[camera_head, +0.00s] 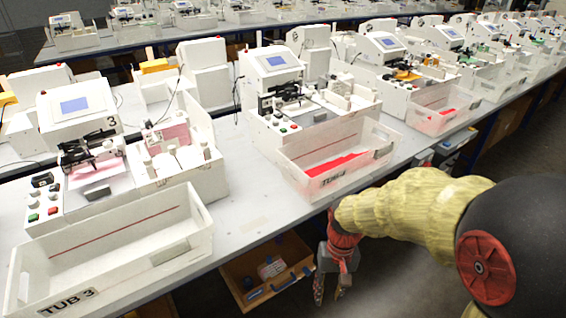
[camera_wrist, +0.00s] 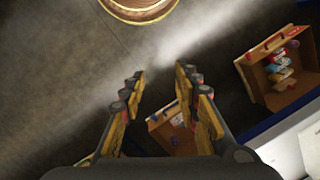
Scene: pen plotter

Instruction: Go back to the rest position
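My gripper (camera_head: 331,293) hangs low in front of the table's near edge in the head view, below the white tub labelled TUB 4 (camera_head: 300,181). In the wrist view its two fingers (camera_wrist: 162,75) stand apart with bare floor showing between the tips, so it is open and empty. It touches nothing that I can see. My yellow-sleeved arm reaches in from the right of the head view.
TUB 3 (camera_head: 70,291) sits at the table's front left. Plotter machines (camera_head: 277,66) line the table (camera_head: 245,215). A brown open box (camera_head: 268,268) with small items is low beneath the table edge; similar boxes (camera_wrist: 283,70) show in the wrist view.

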